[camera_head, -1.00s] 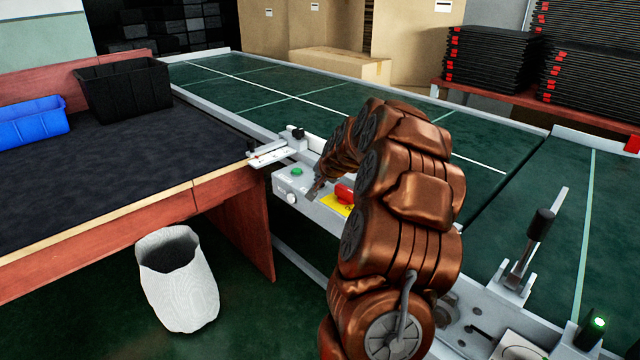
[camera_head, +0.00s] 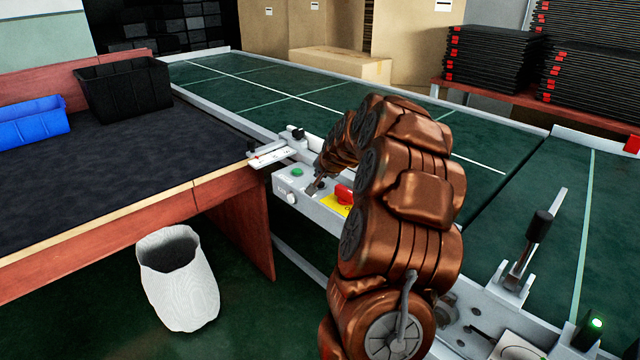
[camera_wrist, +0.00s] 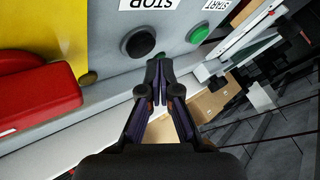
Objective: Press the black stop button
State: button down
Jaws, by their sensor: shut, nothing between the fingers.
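The black stop button (camera_wrist: 138,42) is a round black cap on the grey control panel (camera_wrist: 172,18) in the wrist view, beneath a label reading STOP. The green start button (camera_wrist: 197,33) is to its right; it also shows in the head view (camera_head: 297,172). My gripper (camera_wrist: 160,66) is shut and empty. Its tips are just below and right of the black button in the wrist view, apart from it in the picture; the depth gap is hard to judge. In the head view my gripper (camera_head: 318,184) is small over the panel, and the stop button is hard to make out there.
A red emergency button (camera_head: 344,193) on a yellow plate (camera_head: 334,205) sits beside the gripper. The green conveyor (camera_head: 250,85) lies behind. A dark-topped table (camera_head: 100,160) with a black bin (camera_head: 123,90) and blue bin (camera_head: 33,121) is left. A white basket (camera_head: 178,285) stands on the floor.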

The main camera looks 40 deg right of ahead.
aim_at(320, 184)
jog(key=shift+r+p, duration=0.9)
jog(key=shift+r, duration=1.65)
